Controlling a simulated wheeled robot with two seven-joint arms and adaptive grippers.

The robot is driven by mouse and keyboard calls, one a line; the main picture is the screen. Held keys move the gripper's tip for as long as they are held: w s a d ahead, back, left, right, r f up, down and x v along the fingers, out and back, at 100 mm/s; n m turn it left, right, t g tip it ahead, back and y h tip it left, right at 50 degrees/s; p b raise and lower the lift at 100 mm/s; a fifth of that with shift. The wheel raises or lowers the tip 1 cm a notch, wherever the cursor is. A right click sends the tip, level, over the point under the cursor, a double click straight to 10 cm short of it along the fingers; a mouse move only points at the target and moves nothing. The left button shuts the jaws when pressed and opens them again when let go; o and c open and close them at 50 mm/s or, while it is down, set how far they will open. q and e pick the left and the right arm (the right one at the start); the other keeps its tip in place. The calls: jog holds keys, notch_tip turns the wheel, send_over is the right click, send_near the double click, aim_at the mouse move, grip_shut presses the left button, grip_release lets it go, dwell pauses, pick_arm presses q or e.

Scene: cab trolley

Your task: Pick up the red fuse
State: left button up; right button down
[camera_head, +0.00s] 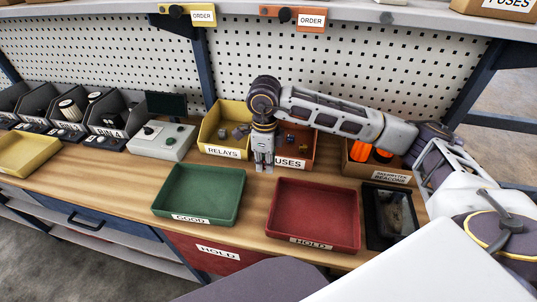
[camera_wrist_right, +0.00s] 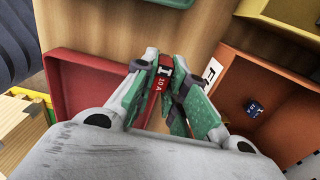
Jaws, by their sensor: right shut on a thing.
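My right gripper (camera_head: 264,167) hangs pointing down at the front of the orange fuses bin (camera_head: 300,139), near the edge of the relays bin. In the right wrist view, its green-padded fingers (camera_wrist_right: 163,88) are shut on the red fuse (camera_wrist_right: 157,84), marked "10 A". The fuse is held above the wooden bench, beside the orange bin (camera_wrist_right: 275,75) rather than over its inside. The fuse cannot be made out in the head view. A blue fuse (camera_wrist_right: 254,107) lies in the orange bin. My left gripper is not in view.
A green tray labelled GOOD (camera_head: 200,191) and a red tray labelled HOLD (camera_head: 316,213) stand at the bench front. The yellow relays bin (camera_head: 224,150) is behind. A beacons bin (camera_head: 378,172) and a black tray (camera_head: 392,215) stand right. Bare wood lies between trays and bins.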

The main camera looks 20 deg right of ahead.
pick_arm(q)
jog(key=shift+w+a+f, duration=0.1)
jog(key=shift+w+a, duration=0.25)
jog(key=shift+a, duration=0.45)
pick_arm(e)
jog(key=shift+s+a, duration=0.8)
jog(key=shift+s, duration=0.2)
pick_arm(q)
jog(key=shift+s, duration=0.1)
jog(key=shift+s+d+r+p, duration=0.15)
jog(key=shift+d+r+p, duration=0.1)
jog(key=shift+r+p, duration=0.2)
pick_arm(e)
jog(key=shift+s+a, duration=0.1)
jog(key=shift+s, duration=0.1)
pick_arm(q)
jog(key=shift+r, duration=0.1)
pick_arm(e)
jog(key=shift+r, duration=0.1)
